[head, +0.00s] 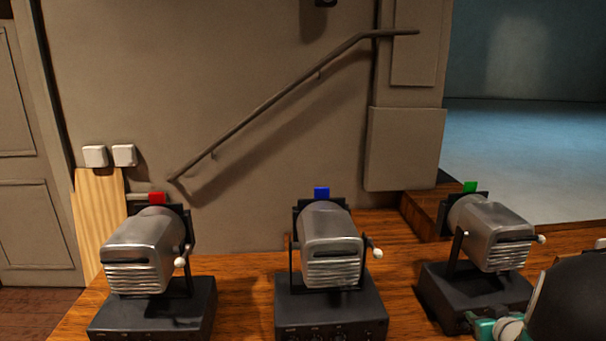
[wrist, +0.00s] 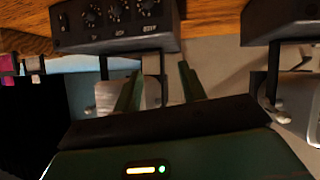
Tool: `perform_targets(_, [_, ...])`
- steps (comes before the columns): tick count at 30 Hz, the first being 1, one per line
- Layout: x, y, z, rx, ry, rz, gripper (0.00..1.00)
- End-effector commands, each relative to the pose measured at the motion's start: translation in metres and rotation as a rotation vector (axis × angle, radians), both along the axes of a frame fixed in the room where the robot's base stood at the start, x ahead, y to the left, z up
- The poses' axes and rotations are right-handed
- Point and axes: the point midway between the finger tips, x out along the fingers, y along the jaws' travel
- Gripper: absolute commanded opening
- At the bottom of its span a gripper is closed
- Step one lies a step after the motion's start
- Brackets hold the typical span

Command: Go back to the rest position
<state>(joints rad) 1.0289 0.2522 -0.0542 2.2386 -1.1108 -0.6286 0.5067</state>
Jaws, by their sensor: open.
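My gripper (wrist: 160,72) shows in the wrist view as two dark green fingers, spread apart with no object held between them. Beyond the fingers stand a black control box (wrist: 115,24) with several knobs and part of a grey metal lamp, which the gripper body partly hides. I cannot tell which lamp it is. In the head view, dark and teal parts of my arm show at the lower right corner; the fingers cannot be made out there.
Three lamps on black bases stand on the wooden desk: red-tagged (head: 143,250), blue-tagged (head: 330,245) and green-tagged (head: 493,233). My arm is close to the green-tagged lamp's base. A handrail (head: 290,95) runs along the wall behind. Bare desk shows between the bases.

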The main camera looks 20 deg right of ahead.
Motion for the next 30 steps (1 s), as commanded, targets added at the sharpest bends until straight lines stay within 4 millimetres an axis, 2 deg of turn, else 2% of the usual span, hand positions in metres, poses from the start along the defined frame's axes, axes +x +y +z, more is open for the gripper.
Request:
perform_targets(1, [0.017,0.017,0.022,-0.038,0.016,-0.007,0.41])
perform_targets(5, [0.039,0.059,0.062,-0.088,0.07,-0.055,0.41])
perform_targets(6, [0.044,0.075,0.073,-0.095,0.086,-0.066,0.41])
perform_targets(8, [0.047,0.101,0.087,-0.097,0.109,-0.078,0.41])
perform_targets(13, [0.043,0.183,0.117,-0.056,0.183,-0.079,0.41])
perform_targets(17, [0.024,0.253,0.129,0.012,0.254,-0.034,0.41])
perform_targets(21, [-0.011,0.332,0.133,0.104,0.349,0.069,0.41])
perform_targets(24, [-0.041,0.381,0.132,0.168,0.42,0.163,0.41])
perform_targets(27, [-0.067,0.414,0.131,0.214,0.478,0.245,0.41])
perform_targets(30, [-0.082,0.432,0.13,0.24,0.513,0.293,0.41])
